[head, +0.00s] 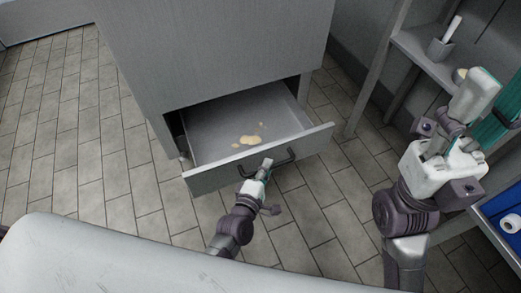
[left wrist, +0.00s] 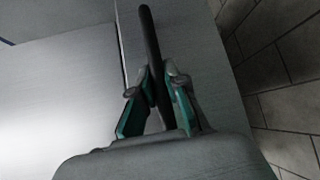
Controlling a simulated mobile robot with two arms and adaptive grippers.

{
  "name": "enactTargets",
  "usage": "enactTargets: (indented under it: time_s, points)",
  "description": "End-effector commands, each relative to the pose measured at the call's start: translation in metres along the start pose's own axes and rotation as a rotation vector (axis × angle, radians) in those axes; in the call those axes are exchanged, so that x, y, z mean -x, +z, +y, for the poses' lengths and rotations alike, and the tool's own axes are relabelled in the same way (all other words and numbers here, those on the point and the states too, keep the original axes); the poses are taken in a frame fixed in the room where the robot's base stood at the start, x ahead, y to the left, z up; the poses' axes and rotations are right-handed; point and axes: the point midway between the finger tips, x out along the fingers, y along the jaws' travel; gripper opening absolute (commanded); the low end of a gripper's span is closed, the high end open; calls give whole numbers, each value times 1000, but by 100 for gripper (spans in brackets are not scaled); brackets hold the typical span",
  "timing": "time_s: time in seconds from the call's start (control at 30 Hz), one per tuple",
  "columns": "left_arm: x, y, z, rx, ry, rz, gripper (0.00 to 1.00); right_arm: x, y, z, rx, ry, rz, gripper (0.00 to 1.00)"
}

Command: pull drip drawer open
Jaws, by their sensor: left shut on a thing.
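The drip drawer (head: 215,131) stands pulled out from the grey cabinet (head: 220,50) in the head view, with its inside showing. A beige spill (head: 247,140) lies on its floor. My left gripper (head: 265,167) is shut on the dark bar handle (head: 286,159) at the drawer's front. In the left wrist view the handle (left wrist: 149,40) runs between the two green-padded fingers (left wrist: 158,90). My right gripper (head: 478,95) is raised at the right, apart from the drawer; its fingers are not clear enough to tell open from shut.
A grey shelf unit (head: 420,50) with a pot (head: 439,49) stands at the right. A blue bin (head: 504,208) with a white roll (head: 511,222) is at the right edge. Tiled floor (head: 320,215) is clear in front of the drawer.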

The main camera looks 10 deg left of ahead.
Motion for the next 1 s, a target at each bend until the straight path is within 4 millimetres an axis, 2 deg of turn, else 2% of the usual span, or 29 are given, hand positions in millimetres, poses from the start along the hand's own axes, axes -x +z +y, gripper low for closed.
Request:
enactTargets:
  time_s: [0.47,0.5,0.67,1.0]
  points:
    - [6,6,-3,0,-2,-1,0,2,0,0,-2,4,-12,40]
    - [6,6,-3,0,-2,-1,15,2,0,0,-2,4,-12,40]
    - [6,6,-3,0,-1,-1,39,2,0,0,-2,4,-13,40]
    - [9,5,-2,0,-1,0,39,1,-1,0,-1,2,-7,40]
